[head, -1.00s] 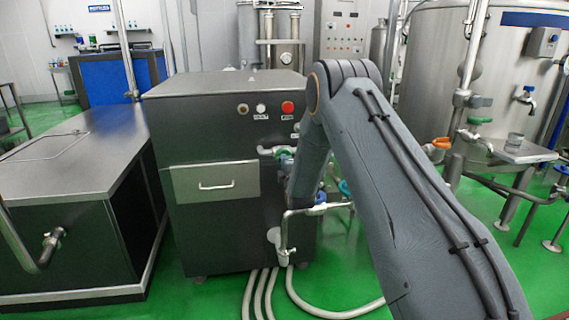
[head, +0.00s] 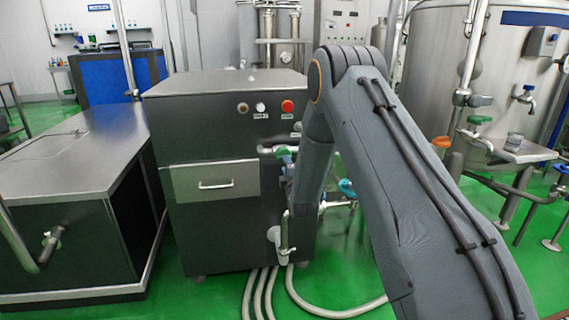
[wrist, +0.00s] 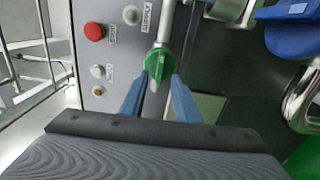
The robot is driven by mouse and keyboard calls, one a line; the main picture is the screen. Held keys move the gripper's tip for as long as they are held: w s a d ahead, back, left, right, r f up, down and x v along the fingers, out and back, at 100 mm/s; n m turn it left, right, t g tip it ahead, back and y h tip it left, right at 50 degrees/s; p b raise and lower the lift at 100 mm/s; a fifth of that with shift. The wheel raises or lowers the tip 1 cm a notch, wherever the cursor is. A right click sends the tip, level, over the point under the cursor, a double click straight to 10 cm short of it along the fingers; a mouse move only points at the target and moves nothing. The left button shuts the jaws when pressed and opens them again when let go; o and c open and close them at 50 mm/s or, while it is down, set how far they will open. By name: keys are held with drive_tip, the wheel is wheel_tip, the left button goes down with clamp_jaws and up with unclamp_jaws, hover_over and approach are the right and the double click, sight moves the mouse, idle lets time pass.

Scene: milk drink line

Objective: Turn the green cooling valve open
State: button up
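The green cooling valve (head: 281,151) sits on a pale pipe at the upper right of the dark machine's front. In the wrist view its green handle (wrist: 158,60) is at upper centre, below the end of the pipe. My gripper (wrist: 158,76) is open, with one blue finger on each side of the handle's lower end. I cannot tell whether either finger touches it. In the head view my gripper (head: 287,164) is small, just below the valve and partly hidden by my arm.
The dark machine (head: 215,130) carries a red button (head: 287,106) and pale knobs. A blue valve handle (head: 347,187) lies to the right, beside my arm; a blue part (wrist: 295,35) shows upper right in the wrist view. An orange valve (head: 441,142) is further right. Hoses lie on the green floor.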

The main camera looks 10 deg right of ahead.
drive_tip(key=shift+s, duration=1.85)
drive_tip(key=s+r+m+g+p, duration=0.2)
drive_tip(key=s+m+g, duration=0.4)
drive_tip(key=s, duration=1)
drive_tip(key=s+r+m+g+p, duration=0.3)
drive_tip(key=s+m+g, duration=0.3)
drive_tip(key=s, duration=1.1)
drive_tip(key=s+r+m+g+p, duration=0.2)
drive_tip(key=s+m+g, duration=0.4)
drive_tip(key=s, duration=1.1)
drive_tip(key=shift+d+r, duration=0.35)
drive_tip(key=shift+r, duration=0.25)
drive_tip(key=shift+o, duration=0.3)
drive_tip(key=shift+s, duration=0.15)
